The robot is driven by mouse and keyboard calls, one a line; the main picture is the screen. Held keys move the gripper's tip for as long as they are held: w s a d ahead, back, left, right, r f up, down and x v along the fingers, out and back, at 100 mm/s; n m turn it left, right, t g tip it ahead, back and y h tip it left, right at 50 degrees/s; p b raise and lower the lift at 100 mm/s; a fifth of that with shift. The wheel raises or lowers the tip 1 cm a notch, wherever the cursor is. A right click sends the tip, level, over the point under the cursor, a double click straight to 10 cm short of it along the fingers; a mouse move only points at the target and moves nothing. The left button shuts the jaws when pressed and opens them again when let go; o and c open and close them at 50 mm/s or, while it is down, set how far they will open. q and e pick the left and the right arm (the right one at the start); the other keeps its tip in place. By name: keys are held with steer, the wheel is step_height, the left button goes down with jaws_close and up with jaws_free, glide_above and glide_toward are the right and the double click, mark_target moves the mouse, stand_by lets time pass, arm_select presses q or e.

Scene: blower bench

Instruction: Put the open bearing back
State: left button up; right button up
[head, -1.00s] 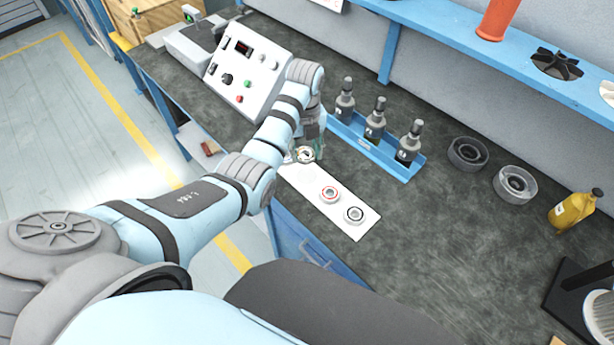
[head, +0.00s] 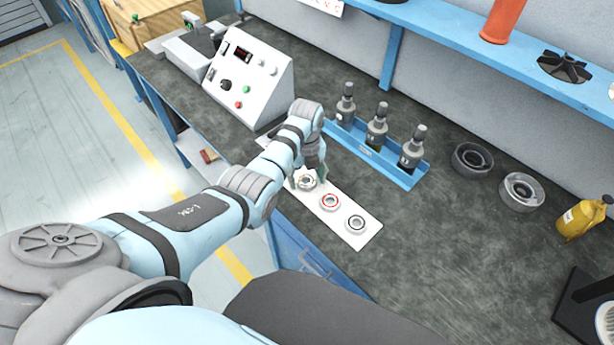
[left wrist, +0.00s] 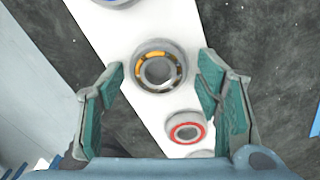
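The open bearing (head: 307,182), a grey ring with orange-yellow marks around its middle, lies flat on the white strip (head: 364,238). In the left wrist view the open bearing (left wrist: 158,68) sits between and slightly ahead of the fingers of my left gripper (left wrist: 162,102). The fingers are spread wide, with a gap on each side. In the head view my left gripper (head: 308,170) is low over the strip, partly hiding the bearing. A red-ringed bearing (head: 330,202) and a black-ringed bearing (head: 355,223) lie beside it in a row. My right gripper is out of view.
A blue rack (head: 400,177) with several dark bottle-like tools stands behind the strip. A control box (head: 245,80) is at the upper left.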

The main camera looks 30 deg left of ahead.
arm_select(q)
step_height(320, 180, up, 12)
steer(key=p, duration=0.3)
steer(key=shift+r, duration=0.25)
steer(key=shift+s, duration=0.1)
